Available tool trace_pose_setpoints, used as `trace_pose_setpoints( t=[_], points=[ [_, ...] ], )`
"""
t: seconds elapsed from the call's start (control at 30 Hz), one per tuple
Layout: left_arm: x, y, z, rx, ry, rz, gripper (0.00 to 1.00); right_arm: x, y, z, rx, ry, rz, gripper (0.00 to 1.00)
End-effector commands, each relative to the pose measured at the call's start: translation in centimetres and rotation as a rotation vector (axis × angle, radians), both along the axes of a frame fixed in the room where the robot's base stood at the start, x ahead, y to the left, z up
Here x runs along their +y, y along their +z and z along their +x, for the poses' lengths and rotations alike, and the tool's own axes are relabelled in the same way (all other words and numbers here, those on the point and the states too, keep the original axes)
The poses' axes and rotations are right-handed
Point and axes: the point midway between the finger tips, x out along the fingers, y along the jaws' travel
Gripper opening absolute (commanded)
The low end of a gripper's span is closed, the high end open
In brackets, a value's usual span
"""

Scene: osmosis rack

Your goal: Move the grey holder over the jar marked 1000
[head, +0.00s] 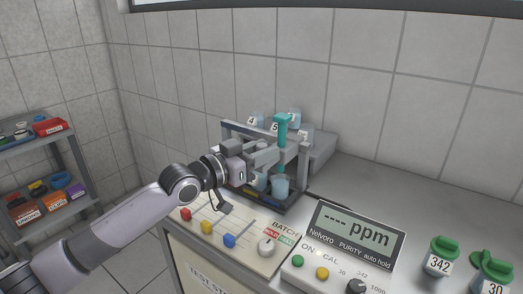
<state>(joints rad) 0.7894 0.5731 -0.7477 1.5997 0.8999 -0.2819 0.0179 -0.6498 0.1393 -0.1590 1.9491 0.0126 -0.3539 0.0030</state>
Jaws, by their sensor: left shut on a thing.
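My left gripper (277,153) reaches in from the left to the rack. It is shut on the upright teal T-topped piece (283,126), whose stem passes by the fingertips; its lower end is above or in front of a pale blue cup (281,187), I cannot tell which. I cannot pick out a grey holder. No jar marked 1000 shows. A green-capped jar marked 342 (439,267) and an open-lidded one marked 30 (494,288) stand at the right. My right gripper is out of view.
The grey-framed rack (232,131) carries containers numbered 4 and 5 at its top. A purity meter (345,245) and a coloured-button panel (215,228) stand in front. The counter behind the jars (400,205) is clear. A shelf (50,145) stands far left.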

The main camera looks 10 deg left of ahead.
Motion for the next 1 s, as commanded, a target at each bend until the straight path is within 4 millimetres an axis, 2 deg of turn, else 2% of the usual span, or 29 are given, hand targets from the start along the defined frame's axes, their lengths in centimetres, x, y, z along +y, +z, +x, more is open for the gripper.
trace_pose_setpoints(
  t=[0.53,0.57,0.6,0.63,1.0],
  points=[
    [-0.23,0.0,-0.13,-0.001,-0.005,-0.001,0.0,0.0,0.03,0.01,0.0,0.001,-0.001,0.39],
    [-0.25,-0.01,-0.13,-0.001,-0.005,-0.001,0.34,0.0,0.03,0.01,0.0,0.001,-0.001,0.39],
    [-0.24,-0.01,-0.12,0.0,-0.005,-0.001,0.47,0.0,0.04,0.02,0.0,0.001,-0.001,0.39],
    [-0.22,-0.01,-0.11,0.0,-0.005,-0.001,0.5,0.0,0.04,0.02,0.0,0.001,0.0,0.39],
    [0.3,-0.08,-0.34,0.0,0.0,0.001,0.5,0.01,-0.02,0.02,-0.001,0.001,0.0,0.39]
  ],
)
